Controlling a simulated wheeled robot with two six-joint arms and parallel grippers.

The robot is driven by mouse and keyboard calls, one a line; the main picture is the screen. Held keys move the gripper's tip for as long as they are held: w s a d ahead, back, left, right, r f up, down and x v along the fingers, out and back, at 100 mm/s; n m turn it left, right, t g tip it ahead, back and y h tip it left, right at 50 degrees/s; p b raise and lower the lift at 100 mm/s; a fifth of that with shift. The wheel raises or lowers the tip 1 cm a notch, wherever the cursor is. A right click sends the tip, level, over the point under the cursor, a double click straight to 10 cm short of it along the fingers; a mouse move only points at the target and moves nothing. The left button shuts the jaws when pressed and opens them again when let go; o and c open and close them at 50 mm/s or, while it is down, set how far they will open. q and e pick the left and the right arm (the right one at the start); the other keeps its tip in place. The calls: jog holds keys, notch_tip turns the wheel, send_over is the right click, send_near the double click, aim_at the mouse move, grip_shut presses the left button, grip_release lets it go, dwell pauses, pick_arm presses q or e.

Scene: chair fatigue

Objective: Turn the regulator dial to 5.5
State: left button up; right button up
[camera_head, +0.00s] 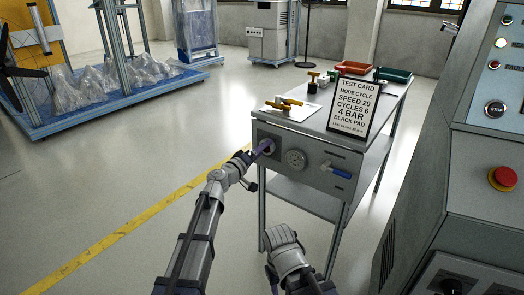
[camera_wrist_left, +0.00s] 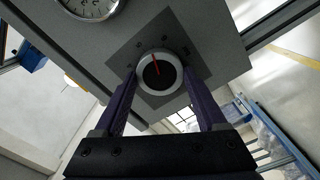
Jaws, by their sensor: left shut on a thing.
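The regulator dial (camera_wrist_left: 158,76) is a dark round knob with a pale rim and a red pointer line, on a dark square plate with small marks too blurred to read. In the head view the dial (camera_head: 268,147) is on the front panel of the grey cart (camera_head: 325,179), partly hidden by my left gripper (camera_head: 262,149). In the left wrist view the purple fingers of my left gripper (camera_wrist_left: 160,80) are on either side of the dial, shut on it. The red line points up, slightly left in that view. My right arm's end is low in the middle of the head view; its fingers cannot be made out.
A round gauge (camera_head: 296,159) and a blue-handled valve (camera_head: 340,172) are right of the dial. A test card (camera_head: 350,105) stands on the cart top beside yellow-handled tools (camera_head: 285,104) and bins (camera_head: 360,68). A grey console (camera_head: 450,180) with a red button is at right.

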pick_arm(q)
jog(key=shift+s, duration=0.1)
dwell(0.4)
jog(key=o, duration=1.3)
jog(key=v, duration=0.7)
jog(key=shift+s+a, duration=0.25)
